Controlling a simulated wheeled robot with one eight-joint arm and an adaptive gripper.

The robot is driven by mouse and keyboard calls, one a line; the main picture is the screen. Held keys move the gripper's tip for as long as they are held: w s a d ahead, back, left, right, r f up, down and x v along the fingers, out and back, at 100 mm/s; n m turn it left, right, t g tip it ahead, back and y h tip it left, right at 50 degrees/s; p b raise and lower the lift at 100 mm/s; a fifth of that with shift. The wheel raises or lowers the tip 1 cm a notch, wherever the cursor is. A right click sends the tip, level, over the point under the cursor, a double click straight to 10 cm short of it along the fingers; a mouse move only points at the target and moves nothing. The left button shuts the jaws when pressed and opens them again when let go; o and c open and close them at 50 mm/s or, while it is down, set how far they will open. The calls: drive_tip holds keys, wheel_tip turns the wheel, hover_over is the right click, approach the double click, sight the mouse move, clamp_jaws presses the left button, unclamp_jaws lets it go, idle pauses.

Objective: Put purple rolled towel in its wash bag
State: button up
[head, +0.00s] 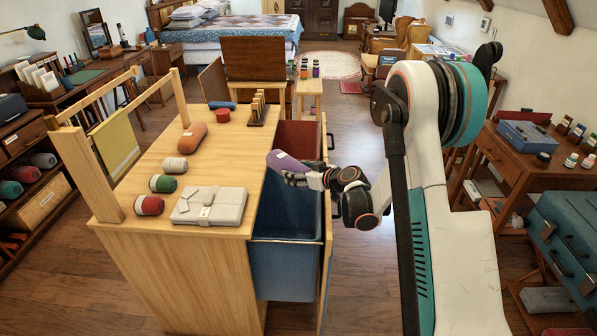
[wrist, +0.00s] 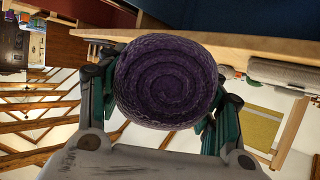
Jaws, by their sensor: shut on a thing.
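The purple rolled towel (head: 284,161) is held in my gripper (head: 296,176). In the wrist view its spiral end (wrist: 168,82) faces the camera, with the gripper's fingers (wrist: 166,110) on either side of it. In the head view the towel appears over the blue bag (head: 282,268), near the wooden counter's right edge; its exact height is hard to tell. The blue bag is open at the top and hangs in a pulled-out frame. A red bag (head: 298,138) hangs behind it. I cannot tell from any label which bag is the towel's.
The wooden counter (head: 215,143) holds several rolled towels (head: 163,184), a grey folded bundle (head: 209,206) and a small wooden rack (head: 262,112). A wooden rail (head: 86,170) stands at its left. A desk (head: 500,150) is at the right. Open floor lies between counter and desk.

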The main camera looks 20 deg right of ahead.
drive_tip(key=shift+f+b, duration=0.65)
drive_tip(key=shift+f, duration=0.9)
drive_tip(key=o, duration=1.2)
drive_tip(key=shift+o, duration=0.2)
drive_tip(key=shift+s+r, duration=0.1)
drive_tip(key=v, duration=1.1)
drive_tip(key=shift+s+d, duration=0.3)
drive_tip(key=shift+r, duration=0.1)
